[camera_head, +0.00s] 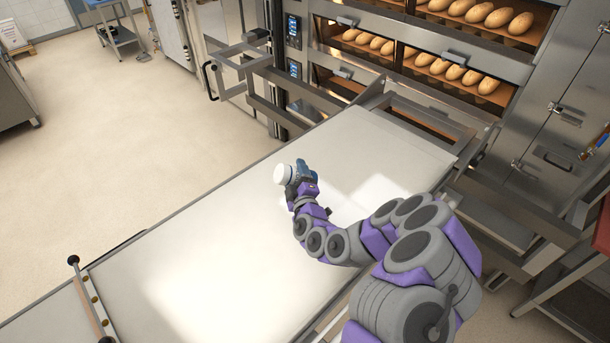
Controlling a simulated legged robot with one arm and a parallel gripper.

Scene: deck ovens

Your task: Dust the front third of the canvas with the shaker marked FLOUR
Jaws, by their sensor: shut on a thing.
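The canvas (225,235) is a long pale sheet on a metal-edged loader, stretching from the lower left up to the deck oven. My gripper (298,177) is over the far part of the canvas, shut on a shaker. The shaker (283,174) has a white round end pointing left and a blue part toward my gripper; it looks tilted onto its side. Its marking cannot be read from here. How high it is above the canvas is hard to tell. My arm covers part of the canvas's right edge.
The deck oven (430,45) with several loaves stands at the back. A metal frame with a handle (238,65) juts out left of the loader's far end. A bar with knobs (88,295) crosses the near left end. Open floor (110,130) lies to the left.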

